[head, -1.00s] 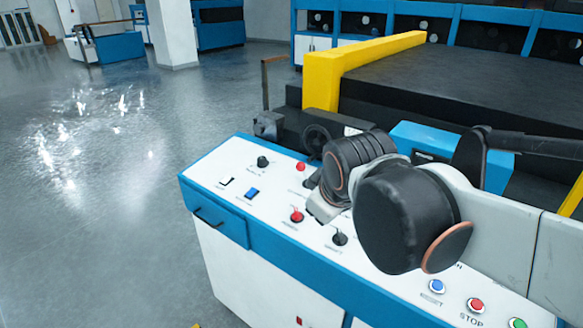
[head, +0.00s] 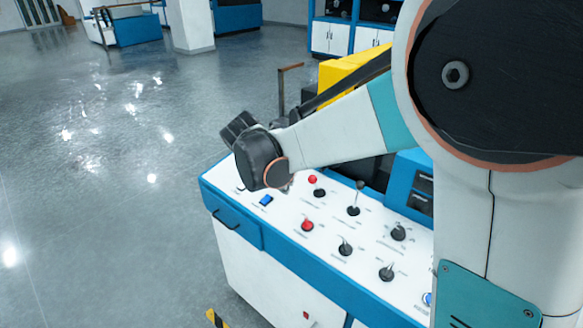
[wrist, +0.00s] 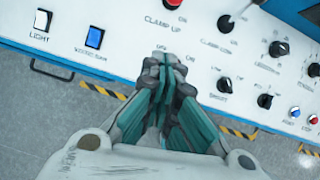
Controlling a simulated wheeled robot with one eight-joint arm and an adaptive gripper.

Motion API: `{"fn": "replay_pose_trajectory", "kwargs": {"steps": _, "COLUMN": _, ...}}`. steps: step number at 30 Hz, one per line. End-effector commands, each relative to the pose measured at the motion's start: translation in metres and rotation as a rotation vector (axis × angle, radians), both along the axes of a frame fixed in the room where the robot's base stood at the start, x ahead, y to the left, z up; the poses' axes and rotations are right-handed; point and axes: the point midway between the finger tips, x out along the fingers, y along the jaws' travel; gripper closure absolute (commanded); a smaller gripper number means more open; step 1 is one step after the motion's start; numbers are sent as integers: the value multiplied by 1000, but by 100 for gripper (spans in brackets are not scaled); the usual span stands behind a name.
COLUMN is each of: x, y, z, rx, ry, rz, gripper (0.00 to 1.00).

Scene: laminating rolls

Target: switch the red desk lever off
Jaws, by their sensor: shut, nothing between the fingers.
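Two red-topped controls stand on the white desk panel. One red ball-topped lever (head: 313,180) is toward the back; a red top also shows at the upper edge of the wrist view (wrist: 172,3), by the label CLAMP UP. Another red-topped control (head: 307,225) is nearer the front edge; in the wrist view my fingers seem to cover its place. I cannot tell which one the task names, nor its on or off position. My gripper (wrist: 168,62) is shut and empty, over the panel's front part. In the head view my dark wrist mostly hides it.
Black knobs and levers (head: 353,210) crowd the panel to the right. A blue switch (head: 266,200) and a light switch (wrist: 40,22) are to the left. The blue desk edge has a drawer handle (head: 226,219). Open floor (head: 110,200) lies left of the desk.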

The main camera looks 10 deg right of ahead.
Motion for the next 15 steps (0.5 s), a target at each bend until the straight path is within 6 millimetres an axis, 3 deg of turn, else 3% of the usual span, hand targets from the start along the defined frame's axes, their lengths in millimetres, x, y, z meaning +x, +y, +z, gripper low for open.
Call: {"fn": "replay_pose_trajectory", "kwargs": {"steps": 15, "x": -1, "y": -4, "z": -9, "rx": -22, "ry": 22, "rz": 15, "gripper": 100}}
